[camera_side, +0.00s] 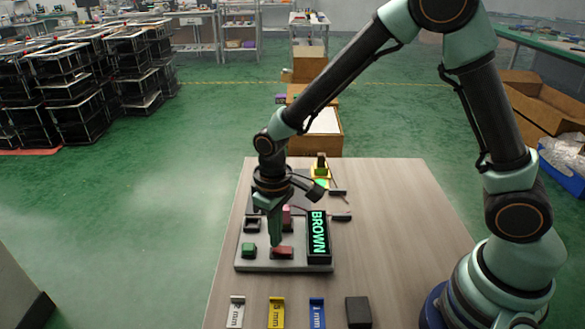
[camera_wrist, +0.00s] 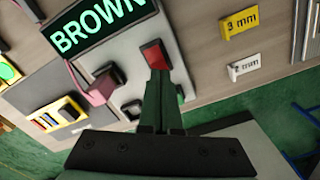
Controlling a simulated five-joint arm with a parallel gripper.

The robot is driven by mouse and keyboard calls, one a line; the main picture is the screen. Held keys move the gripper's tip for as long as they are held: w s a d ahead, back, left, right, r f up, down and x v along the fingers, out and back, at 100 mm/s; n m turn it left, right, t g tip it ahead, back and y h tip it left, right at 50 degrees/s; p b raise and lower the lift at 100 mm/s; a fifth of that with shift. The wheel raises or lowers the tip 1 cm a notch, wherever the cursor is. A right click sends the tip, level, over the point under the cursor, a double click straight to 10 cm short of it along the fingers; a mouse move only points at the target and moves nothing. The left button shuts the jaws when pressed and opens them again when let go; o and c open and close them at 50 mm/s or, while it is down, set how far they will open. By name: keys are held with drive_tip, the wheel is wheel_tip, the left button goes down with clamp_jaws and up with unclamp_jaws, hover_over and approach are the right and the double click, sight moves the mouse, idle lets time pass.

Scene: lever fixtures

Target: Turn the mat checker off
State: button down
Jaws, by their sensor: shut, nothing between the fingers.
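The mat checker is a pale grey plate (camera_side: 256,266) on the table with a dark display (camera_side: 318,236) reading BROWN in green letters. It carries a red button (camera_side: 285,253), a green button (camera_side: 249,251) and a pink block (camera_side: 287,213). My gripper (camera_side: 277,243) is shut and empty, pointing down with its tips at the red button. In the wrist view the shut fingertips (camera_wrist: 158,74) overlap the lower edge of the red button (camera_wrist: 154,54); I cannot tell whether they touch it. The pink block also shows in the wrist view (camera_wrist: 99,91). The green button is mostly hidden there.
A white tag (camera_side: 236,312), a yellow tag (camera_side: 276,313), a blue tag (camera_side: 317,313) and a dark block (camera_side: 358,312) lie at the table's front. A yellow fixture (camera_side: 321,171) stands behind the checker. The table's right side (camera_side: 400,220) is clear.

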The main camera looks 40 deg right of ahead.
drive_tip(key=shift+f, duration=0.75)
idle(0.3)
drive_tip(key=shift+r, duration=3.5)
drive_tip(key=shift+r, duration=0.1)
drive_tip(key=s+d+r+m+t, duration=0.1)
drive_tip(key=s+d+r+t, duration=0.1)
drive_tip(key=s+d+r, duration=0.2)
drive_tip(key=s+d+r+m+t, duration=0.2)
drive_tip(key=s+d+r+t, duration=0.1)
drive_tip(key=d+r, duration=0.5)
drive_tip(key=shift+s+d+r+t, duration=0.2)
drive_tip(key=shift+s+r+t, duration=0.1)
drive_tip(key=shift+s+r, duration=0.7)
drive_tip(key=shift+w+r, duration=0.15)
